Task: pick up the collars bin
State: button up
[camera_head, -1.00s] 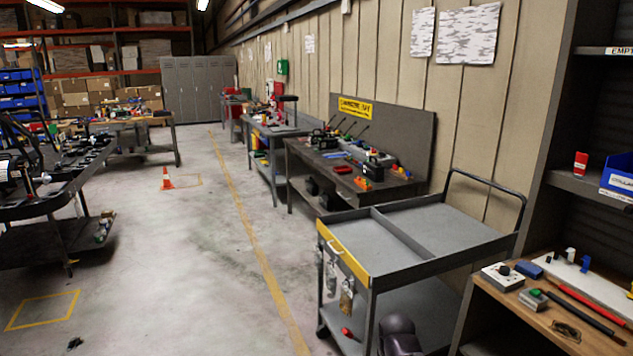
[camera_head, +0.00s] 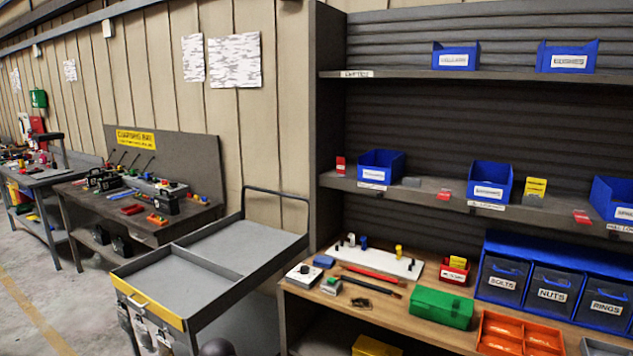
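Blue open bins stand on the shelving unit at the right. On the middle shelf there is a left blue bin (camera_head: 381,164), a middle blue bin (camera_head: 490,183) and a right blue bin (camera_head: 612,198), partly cut off by the picture edge. The upper shelf holds two more blue bins (camera_head: 456,60) (camera_head: 568,57). Their white labels are too blurred to read surely, so I cannot tell which one is the collars bin. My gripper is not in view.
A grey cart (camera_head: 205,262) stands left of the shelves. The wooden worktop (camera_head: 395,318) below holds a green box (camera_head: 442,307), an orange tray (camera_head: 518,333) and dark bins labelled bolts, nuts and rings (camera_head: 553,290). Open floor (camera_head: 30,310) lies at the far left.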

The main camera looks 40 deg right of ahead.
aim_at(377, 165)
jog(key=z, duration=4.6)
jog(key=i, duration=0.05)
jog(key=u, duration=3.2)
